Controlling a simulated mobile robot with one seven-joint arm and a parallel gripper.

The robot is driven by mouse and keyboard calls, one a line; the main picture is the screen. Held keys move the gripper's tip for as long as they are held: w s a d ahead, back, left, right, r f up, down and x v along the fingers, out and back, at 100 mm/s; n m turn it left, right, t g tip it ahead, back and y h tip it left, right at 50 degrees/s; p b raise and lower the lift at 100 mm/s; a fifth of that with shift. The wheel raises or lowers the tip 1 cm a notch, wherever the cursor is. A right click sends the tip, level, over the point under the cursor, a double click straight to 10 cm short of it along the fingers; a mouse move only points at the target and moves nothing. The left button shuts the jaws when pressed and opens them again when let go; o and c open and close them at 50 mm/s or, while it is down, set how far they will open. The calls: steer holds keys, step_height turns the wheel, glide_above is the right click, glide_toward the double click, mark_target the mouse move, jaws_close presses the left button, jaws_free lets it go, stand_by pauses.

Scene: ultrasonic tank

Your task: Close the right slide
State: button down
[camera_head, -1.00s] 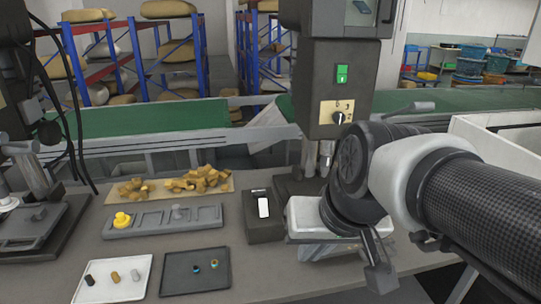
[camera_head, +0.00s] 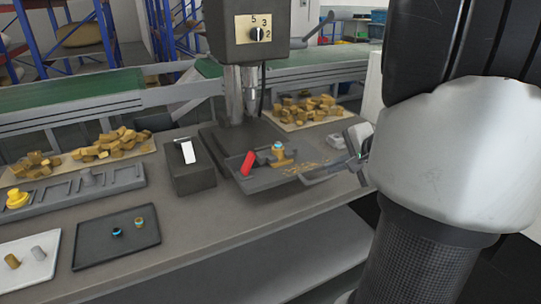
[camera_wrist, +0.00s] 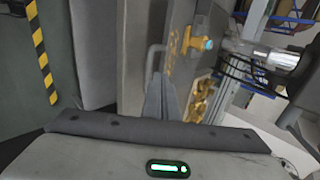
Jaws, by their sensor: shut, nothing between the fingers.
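A grey slide (camera_head: 265,182) sits under the drill press at the centre of the head view. It carries a red lever (camera_head: 247,163), a brass part with a blue top (camera_head: 278,150) and scattered brass chips. A loop handle (camera_head: 322,179) sticks out at its right front. The wrist view also shows the slide (camera_wrist: 179,48) and the handle (camera_wrist: 151,58). My gripper (camera_wrist: 158,80) is shut and empty, with its fingertips close beside the handle; I cannot tell whether they touch. In the head view my gripper (camera_head: 358,160) is small, right of the slide.
The drill press (camera_head: 240,95) stands behind the slide. A dark box with a white switch (camera_head: 188,150) is at its left. A black tray (camera_head: 95,240) and a white tray (camera_head: 25,262) lie further left. Brass scraps (camera_head: 305,108) lie behind right. A yellow-black strip (camera_wrist: 40,55) shows in the wrist view.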

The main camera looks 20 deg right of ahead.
steer(key=b+x, duration=0.2)
steer(key=x, duration=0.7)
steer(key=shift+w+f, duration=0.2)
steer(key=shift+w, duration=0.15)
